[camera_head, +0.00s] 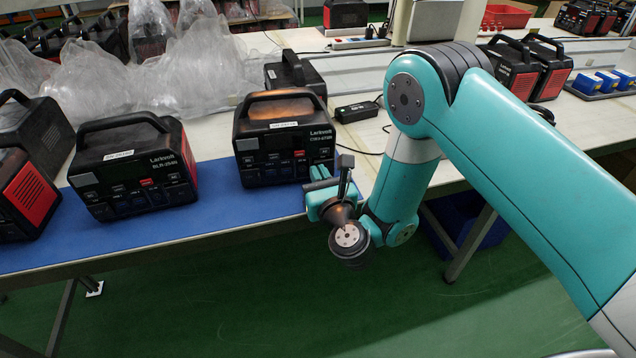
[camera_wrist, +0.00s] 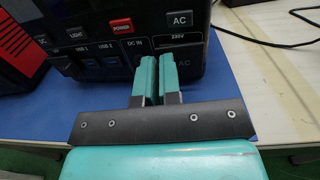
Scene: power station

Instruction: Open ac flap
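The black power station (camera_head: 285,140) stands on the blue mat in front of my arm; its front panel fills the top of the wrist view (camera_wrist: 100,50). The AC flap (camera_wrist: 190,60) is the dark area under the AC button (camera_wrist: 179,19) and the 230V label, at the panel's lower right. Its left part is hidden behind my fingers, and it looks closed. My gripper (camera_head: 318,174) is just in front of the panel's lower right corner. In the wrist view its teal fingers (camera_wrist: 157,60) are together with nothing seen between them. I cannot tell whether they touch the panel.
Another power station (camera_head: 133,170) stands to the left on the blue mat (camera_head: 215,212), with more at the far left edge. A black adapter (camera_head: 357,111) with a cable lies behind on the right. Clear plastic bags (camera_head: 190,65) are heaped at the back. Bare table shows right of the mat.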

